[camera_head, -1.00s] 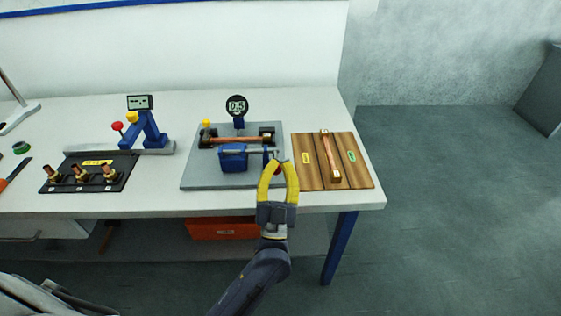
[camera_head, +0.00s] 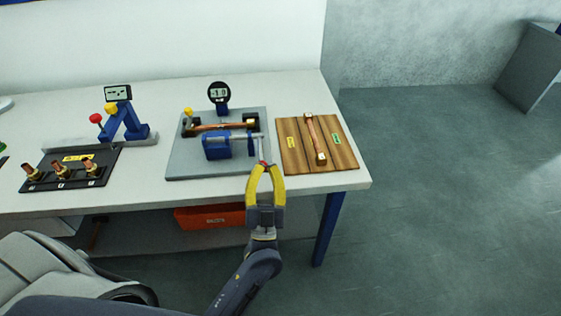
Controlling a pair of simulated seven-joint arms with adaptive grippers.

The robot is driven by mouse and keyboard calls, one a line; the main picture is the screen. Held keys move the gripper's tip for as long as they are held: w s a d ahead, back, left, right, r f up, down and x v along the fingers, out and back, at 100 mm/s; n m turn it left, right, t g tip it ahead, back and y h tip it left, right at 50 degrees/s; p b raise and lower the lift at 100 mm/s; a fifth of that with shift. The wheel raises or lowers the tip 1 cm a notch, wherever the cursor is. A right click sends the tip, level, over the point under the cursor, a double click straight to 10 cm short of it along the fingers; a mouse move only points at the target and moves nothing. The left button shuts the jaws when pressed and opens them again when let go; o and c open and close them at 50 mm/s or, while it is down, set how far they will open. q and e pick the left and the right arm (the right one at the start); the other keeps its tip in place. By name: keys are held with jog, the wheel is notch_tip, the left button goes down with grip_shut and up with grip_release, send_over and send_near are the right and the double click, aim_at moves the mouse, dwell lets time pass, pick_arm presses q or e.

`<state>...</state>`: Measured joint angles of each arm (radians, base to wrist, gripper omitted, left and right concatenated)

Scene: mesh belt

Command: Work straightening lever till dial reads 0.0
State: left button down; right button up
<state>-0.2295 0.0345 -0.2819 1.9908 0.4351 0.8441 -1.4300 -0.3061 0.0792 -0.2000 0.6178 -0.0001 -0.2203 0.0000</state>
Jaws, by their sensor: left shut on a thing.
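The straightening fixture is a grey plate (camera_head: 190,158) with a blue press block (camera_head: 217,147) and a copper rod (camera_head: 205,127) lying across its supports. The round black dial (camera_head: 219,93) behind it reads -1.0. The lever (camera_head: 261,148) is a thin rod at the press's right end, pointing towards the front, with a red tip. My left gripper (camera_head: 264,166) has yellow fingers and is shut on the lever's red tip, which is largely hidden between the fingertips. My right gripper is not in view.
A wooden board (camera_head: 335,150) with another copper rod (camera_head: 316,138) lies right of the plate. A black rack (camera_head: 40,164) with several copper fittings and a blue stand with a display (camera_head: 118,92) are at left. An orange bin (camera_head: 208,217) sits below the table.

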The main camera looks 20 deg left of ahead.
pick_arm(q)
jog(key=v, duration=0.8)
jog(key=shift+s+d, duration=0.2)
jog(key=shift+d, duration=0.1)
dwell(0.7)
jog(key=shift+r, duration=0.1)
dwell(0.8)
